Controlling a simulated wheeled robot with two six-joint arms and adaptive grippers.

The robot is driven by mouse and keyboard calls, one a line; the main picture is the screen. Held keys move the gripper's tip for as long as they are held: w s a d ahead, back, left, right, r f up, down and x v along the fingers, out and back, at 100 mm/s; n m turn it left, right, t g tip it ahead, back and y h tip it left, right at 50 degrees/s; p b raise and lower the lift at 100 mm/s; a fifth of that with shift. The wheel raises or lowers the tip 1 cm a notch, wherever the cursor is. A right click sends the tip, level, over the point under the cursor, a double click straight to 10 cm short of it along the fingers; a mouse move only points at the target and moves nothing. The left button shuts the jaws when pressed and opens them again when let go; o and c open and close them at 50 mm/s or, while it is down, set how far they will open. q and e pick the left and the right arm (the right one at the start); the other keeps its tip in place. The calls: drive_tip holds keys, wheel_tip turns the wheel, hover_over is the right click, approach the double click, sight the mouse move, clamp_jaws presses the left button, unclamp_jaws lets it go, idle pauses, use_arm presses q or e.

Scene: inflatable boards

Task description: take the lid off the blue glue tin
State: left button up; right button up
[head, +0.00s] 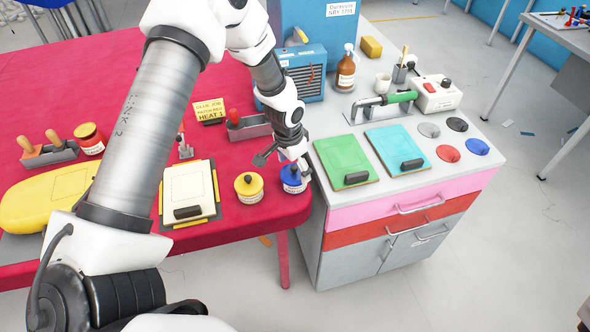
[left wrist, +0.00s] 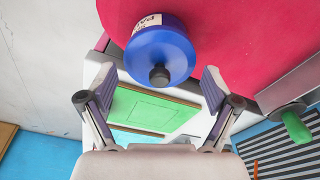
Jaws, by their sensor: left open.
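The blue glue tin (head: 292,184) stands upright near the right front corner of the red table. Its blue lid (left wrist: 160,46) with a dark round knob (left wrist: 159,75) is on it. My left gripper (head: 283,164) is open and empty at the tin, partly covering its top in the head view. In the left wrist view the open left gripper (left wrist: 157,78) has a finger on each side of the knob, with clear gaps and no contact visible. My right gripper is not in view.
A yellow tin (head: 249,188) stands just left of the blue one. A clamped board (head: 188,190) lies farther left. Right of the table edge stands a grey cabinet (head: 345,215) with a green board (head: 343,158) and a blue board (head: 393,143) on top.

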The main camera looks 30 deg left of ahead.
use_arm(q)
drive_tip(key=shift+s, duration=0.1)
drive_tip(key=shift+r, duration=0.1)
drive_tip(key=c, duration=0.5)
drive_tip(key=shift+s, duration=0.1)
drive_tip(key=c, duration=0.9)
drive_tip(key=shift+s+r, duration=0.1)
clamp_jaws()
